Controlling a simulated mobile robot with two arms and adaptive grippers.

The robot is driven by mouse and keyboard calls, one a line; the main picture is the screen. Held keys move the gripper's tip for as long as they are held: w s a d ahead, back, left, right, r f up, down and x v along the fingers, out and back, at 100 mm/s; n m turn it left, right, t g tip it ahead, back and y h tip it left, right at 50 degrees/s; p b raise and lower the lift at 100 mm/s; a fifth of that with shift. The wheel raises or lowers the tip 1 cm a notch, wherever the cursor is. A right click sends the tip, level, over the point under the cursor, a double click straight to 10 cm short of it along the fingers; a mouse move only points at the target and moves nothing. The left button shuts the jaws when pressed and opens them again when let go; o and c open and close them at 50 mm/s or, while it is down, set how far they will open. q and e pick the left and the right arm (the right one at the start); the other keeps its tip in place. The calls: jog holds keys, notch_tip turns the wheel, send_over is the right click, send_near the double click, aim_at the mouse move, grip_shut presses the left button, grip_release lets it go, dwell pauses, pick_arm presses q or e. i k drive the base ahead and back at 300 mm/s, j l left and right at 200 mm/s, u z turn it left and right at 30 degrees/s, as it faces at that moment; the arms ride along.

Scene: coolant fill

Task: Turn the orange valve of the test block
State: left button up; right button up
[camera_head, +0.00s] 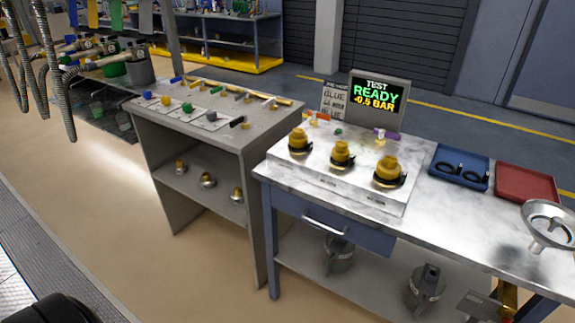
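The test block (335,180) is a light, low box on the workbench, with three yellow caps in black clamps along its front. The orange valve (318,117) is a small orange handle at the block's back left, behind the left cap (299,141). A small green part (338,132) sits to its right, and a purple handle (386,134) is at the back right. The orange handle is too small to tell its exact turn position. Neither of my grippers can be made out, and nothing is seen touching the valve.
Behind the block a screen (379,93) reads "TEST READY -0.5 BAR". A blue tray (443,177) with black rings, a red tray (527,195) and a metal funnel (548,218) stand to the right. A grey cabinet (255,110) with several coloured parts stands left.

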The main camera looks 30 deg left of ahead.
aim_at(314, 114)
jog(key=i+j+u, duration=0.45)
jog(key=i+j, duration=0.35)
jog(key=i, duration=0.05)
